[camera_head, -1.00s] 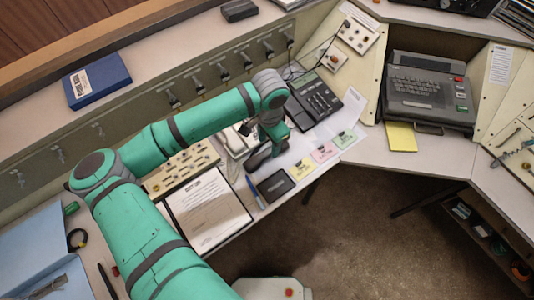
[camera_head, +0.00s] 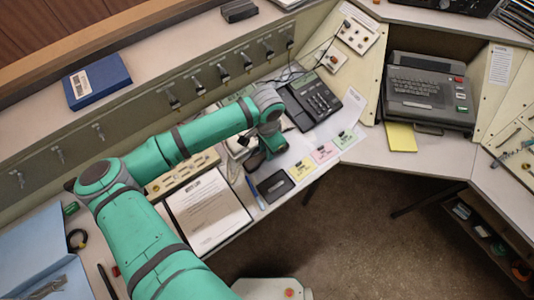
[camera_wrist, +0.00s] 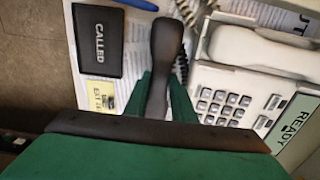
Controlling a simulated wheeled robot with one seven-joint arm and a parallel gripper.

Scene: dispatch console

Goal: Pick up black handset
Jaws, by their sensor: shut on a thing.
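The black handset (camera_wrist: 165,45) stands out in the wrist view, between the two green fingers of my gripper (camera_wrist: 158,98). The fingers are shut on its narrow grip, and one rounded end points away from me. In the head view the handset (camera_head: 255,161) is a small dark shape under my gripper (camera_head: 270,147), largely covered by my wrist. It is over the desk beside the white phone; whether it touches the desk cannot be told.
A white phone with a keypad (camera_wrist: 225,103) and its pale handset (camera_wrist: 262,52) lie close on the right in the wrist view. A black CALLED wallet (camera_wrist: 97,40) and a yellow note (camera_wrist: 100,92) lie left. A black desk phone (camera_head: 314,100) stands beyond my gripper.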

